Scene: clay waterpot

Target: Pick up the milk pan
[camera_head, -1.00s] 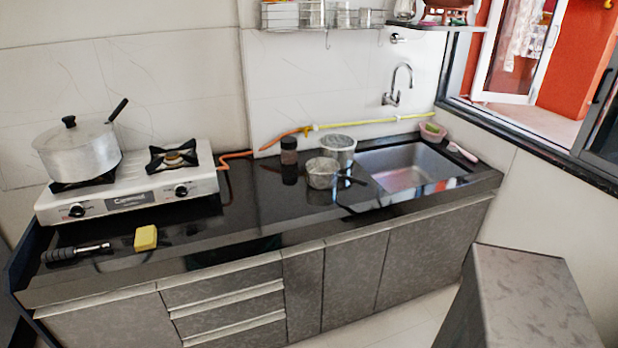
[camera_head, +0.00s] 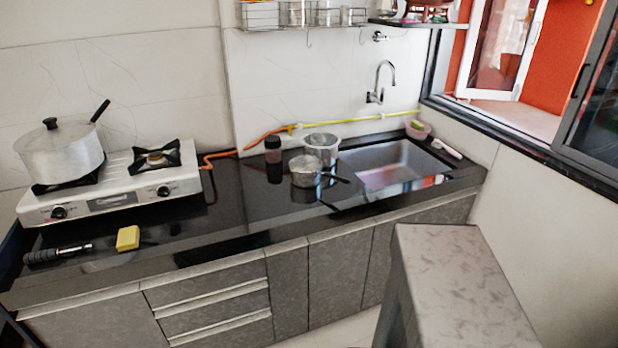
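A small metal pan (camera_head: 305,172) with a thin handle pointing right stands on the black countertop (camera_head: 235,205), left of the sink. A larger silver pot (camera_head: 62,158) with a lid and a long dark handle sits on the left burner of the stove (camera_head: 115,196). I cannot tell for sure which of these two is the milk pan. My gripper is not in view.
A metal pot (camera_head: 322,148) stands just behind the small pan, and a dark jar (camera_head: 273,153) to its left. The sink (camera_head: 385,168) is to the right. A yellow sponge (camera_head: 128,238) and a black-handled tool (camera_head: 58,254) lie at the front left. A grey block (camera_head: 450,275) stands in the right foreground.

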